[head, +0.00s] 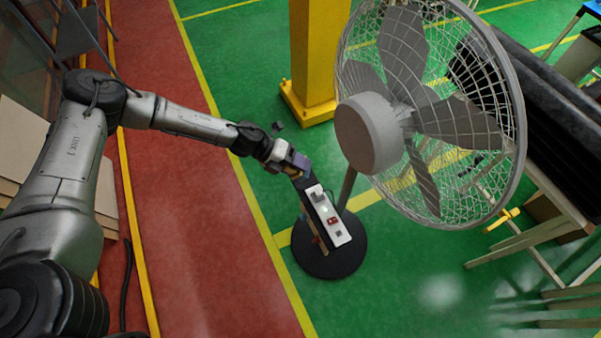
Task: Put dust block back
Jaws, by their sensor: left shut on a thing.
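My left gripper (285,155) reaches in from the left and is shut on a small purple-blue block (298,162), which looks like the dust block. The block is held at the upper end of a dark stand with a white panel (327,216). I cannot tell whether the block touches the stand. The fingertips are small and partly hidden by the block. My right gripper is not in view.
A large grey caged fan (372,132) stands close on the right. A round black base (330,255) sits below the panel. A yellow post (318,55) stands behind. Wooden framing and a black roll (540,110) are at the right. The red lane (205,230) is clear.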

